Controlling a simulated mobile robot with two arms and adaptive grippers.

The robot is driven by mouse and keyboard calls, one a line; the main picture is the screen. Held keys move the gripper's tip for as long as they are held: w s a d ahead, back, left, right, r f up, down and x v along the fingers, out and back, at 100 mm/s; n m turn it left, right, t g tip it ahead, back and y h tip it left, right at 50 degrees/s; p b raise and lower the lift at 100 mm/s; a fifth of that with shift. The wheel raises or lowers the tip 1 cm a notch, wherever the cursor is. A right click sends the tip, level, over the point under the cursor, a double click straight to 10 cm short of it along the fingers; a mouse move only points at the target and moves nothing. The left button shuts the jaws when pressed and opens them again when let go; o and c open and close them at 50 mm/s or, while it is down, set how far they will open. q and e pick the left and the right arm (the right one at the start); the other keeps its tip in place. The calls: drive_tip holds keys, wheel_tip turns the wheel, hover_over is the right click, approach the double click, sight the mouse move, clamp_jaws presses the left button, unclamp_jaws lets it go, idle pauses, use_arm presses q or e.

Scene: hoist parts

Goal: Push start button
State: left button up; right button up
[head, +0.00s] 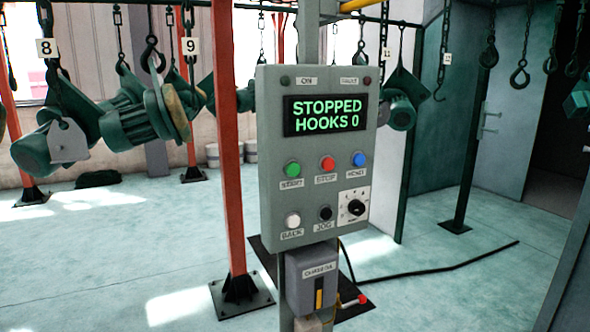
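A grey control panel (268,170) stands upright on a post in the middle of the head view. Its green start button (292,168) is at the left of the upper button row, above a label reading START. Beside it are a red stop button (327,163) and a blue button (359,159). The display (325,115) reads "STOPPED HOOKS 0". A white button (293,220), a black jog button (325,213) and a rotary dial (355,207) sit in the lower row. Neither of my grippers shows in the view.
An orange post (229,170) on a bolted foot stands just left of the panel. Green hoist parts (125,115) hang from numbered hooks behind. A smaller box (311,280) is below the panel, and a black cable (440,268) runs across the floor. Floor on the right is largely clear.

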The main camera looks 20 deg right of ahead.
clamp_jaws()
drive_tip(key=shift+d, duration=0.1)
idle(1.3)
